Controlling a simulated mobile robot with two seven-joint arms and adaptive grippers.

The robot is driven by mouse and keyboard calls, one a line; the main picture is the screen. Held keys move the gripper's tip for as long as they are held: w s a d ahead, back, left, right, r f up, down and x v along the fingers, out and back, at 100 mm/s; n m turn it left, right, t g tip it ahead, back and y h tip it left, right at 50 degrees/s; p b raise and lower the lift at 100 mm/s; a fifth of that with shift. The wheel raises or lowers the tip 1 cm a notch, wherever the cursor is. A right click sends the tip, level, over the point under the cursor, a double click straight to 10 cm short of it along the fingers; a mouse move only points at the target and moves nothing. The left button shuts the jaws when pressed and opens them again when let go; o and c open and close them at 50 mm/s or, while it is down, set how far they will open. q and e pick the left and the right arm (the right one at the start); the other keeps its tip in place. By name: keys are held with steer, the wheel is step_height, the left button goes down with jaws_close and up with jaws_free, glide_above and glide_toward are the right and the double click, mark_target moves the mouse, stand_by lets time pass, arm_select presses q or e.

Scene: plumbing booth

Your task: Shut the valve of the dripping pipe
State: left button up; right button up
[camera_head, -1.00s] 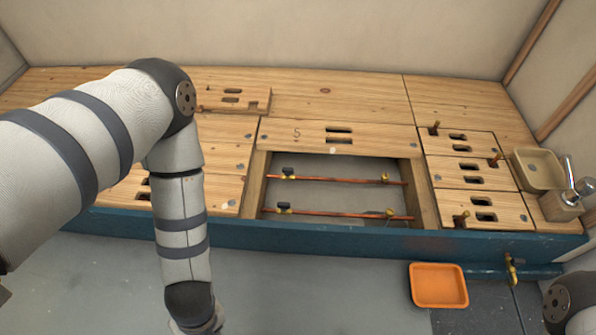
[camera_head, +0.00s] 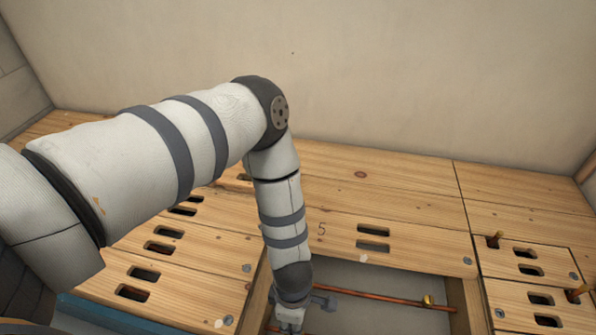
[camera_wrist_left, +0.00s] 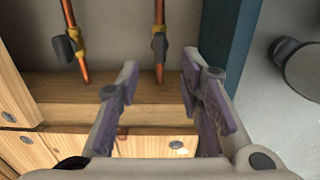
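Two copper pipes cross an opening in the wooden floor. In the head view the far pipe (camera_head: 385,297) shows with a brass fitting (camera_head: 428,302); most of the near pipe is out of frame. In the left wrist view, the left pipe (camera_wrist_left: 79,65) has a dark-handled valve (camera_wrist_left: 65,48) and the right pipe (camera_wrist_left: 159,72) has another (camera_wrist_left: 159,46). My left gripper (camera_wrist_left: 160,72) is open and empty, with the right pipe's valve ahead between its fingertips. In the head view it (camera_head: 290,318) hangs at the opening's left end. No drip is visible. My right gripper is out of view.
Wooden floor panels (camera_head: 420,241) with slots surround the opening. A blue front edge board (camera_wrist_left: 238,45) runs close to the gripper's right in the left wrist view.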

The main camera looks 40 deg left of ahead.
arm_select(q)
step_height(320, 180, down, 8)
steer(key=shift+r+b, duration=0.2)
steer(key=shift+b, duration=1.05)
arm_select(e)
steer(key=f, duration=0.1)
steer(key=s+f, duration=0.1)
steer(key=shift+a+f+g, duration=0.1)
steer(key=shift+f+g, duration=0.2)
arm_select(q)
steer(key=shift+c, duration=0.3)
jaws_close()
